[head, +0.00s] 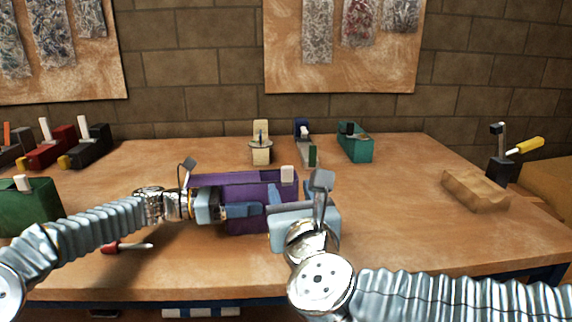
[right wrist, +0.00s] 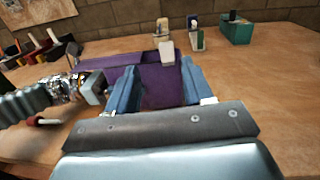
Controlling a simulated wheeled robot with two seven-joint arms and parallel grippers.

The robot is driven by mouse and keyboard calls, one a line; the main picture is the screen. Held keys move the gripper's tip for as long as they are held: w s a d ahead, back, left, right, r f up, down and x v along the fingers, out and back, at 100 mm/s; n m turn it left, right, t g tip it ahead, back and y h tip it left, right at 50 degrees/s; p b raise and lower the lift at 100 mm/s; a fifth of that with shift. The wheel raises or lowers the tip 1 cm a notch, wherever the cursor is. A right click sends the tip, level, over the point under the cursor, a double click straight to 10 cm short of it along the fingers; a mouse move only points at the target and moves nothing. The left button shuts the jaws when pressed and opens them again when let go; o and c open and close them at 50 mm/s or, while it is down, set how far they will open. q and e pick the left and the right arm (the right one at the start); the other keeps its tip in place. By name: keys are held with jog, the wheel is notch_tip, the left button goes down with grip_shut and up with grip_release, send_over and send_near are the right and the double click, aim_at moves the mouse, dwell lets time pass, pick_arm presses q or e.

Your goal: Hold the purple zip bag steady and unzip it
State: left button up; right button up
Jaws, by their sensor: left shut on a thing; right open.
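The purple zip bag (head: 235,182) stands on the wooden table in front of me, and it also shows in the right wrist view (right wrist: 160,86). A white tab (head: 287,174) sits at the right end of its top; it also shows in the right wrist view (right wrist: 166,53). My left gripper (head: 252,210) is shut on the bag at its near side. My right gripper (right wrist: 157,72) is open at the bag's near right, its blue fingers apart, with the white tab beyond and between the fingertips. Part of the bag's front is hidden behind both grippers.
A red-handled screwdriver (head: 125,247) lies near the front left, beside a green bag (head: 30,205). A beige bag (head: 261,150) and a teal bag (head: 355,147) stand at the back. A wooden block (head: 474,190) is at right.

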aim_at(287, 169)
jog(key=shift+m, duration=0.5)
jog(key=w, duration=1.2)
grip_shut()
jog(key=shift+a, duration=0.1)
